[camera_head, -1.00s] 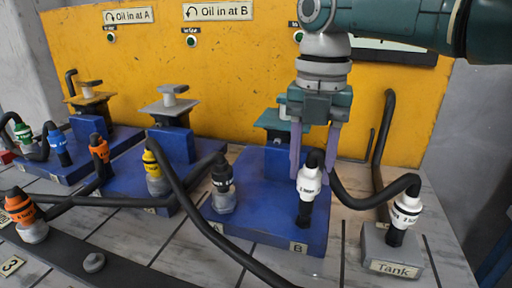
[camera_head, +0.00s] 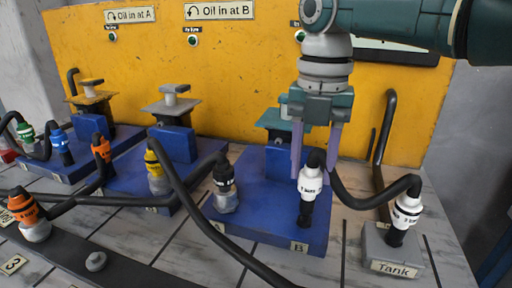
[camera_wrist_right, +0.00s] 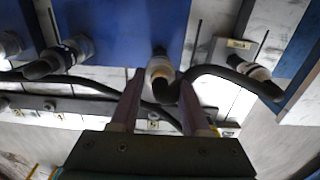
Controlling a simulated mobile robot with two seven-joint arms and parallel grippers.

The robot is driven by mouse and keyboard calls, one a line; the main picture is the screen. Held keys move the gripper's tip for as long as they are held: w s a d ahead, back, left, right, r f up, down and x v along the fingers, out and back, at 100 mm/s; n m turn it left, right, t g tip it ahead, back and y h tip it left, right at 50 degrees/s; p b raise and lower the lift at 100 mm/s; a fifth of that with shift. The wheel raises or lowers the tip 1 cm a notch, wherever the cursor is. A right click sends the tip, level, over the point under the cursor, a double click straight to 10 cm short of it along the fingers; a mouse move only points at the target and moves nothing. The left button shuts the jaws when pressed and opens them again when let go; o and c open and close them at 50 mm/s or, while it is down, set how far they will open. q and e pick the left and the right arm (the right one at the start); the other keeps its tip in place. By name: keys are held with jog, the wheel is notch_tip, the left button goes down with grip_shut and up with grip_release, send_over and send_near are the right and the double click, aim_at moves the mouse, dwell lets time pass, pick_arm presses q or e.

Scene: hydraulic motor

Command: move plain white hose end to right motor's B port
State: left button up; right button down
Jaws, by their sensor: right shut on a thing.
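My right gripper (camera_head: 315,152) points down over the right motor's blue base (camera_head: 255,232) and is shut on a white hose end (camera_head: 311,182). Its fingers stand on either side of the black hose elbow. The white hose end has dark lettering and is nearly upright, directly above a black fitting (camera_head: 304,214) beside the B label (camera_head: 299,247). I cannot tell how firmly the two are joined. In the right wrist view the white hose end (camera_wrist_right: 159,69) shows just beyond the fingertips. The hose's other white end (camera_head: 407,210) stands on the Tank block (camera_head: 376,238). My left gripper is out of view.
A yellow panel (camera_head: 230,85) closes off the back.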

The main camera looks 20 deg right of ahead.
jog(key=shift+f, duration=0.2)
jog(key=shift+f+b, duration=0.85)
jog(key=shift+b, duration=0.05)
jog(key=c, duration=0.7)
grip_release()
jog(key=shift+r, duration=0.15)
jog(key=shift+c, duration=0.2)
jog(key=o, duration=0.4)
jog(key=shift+o, duration=0.2)
notch_tip(320, 180, up, 6)
jog(key=p, duration=0.6)
jog(key=shift+r, duration=0.1)
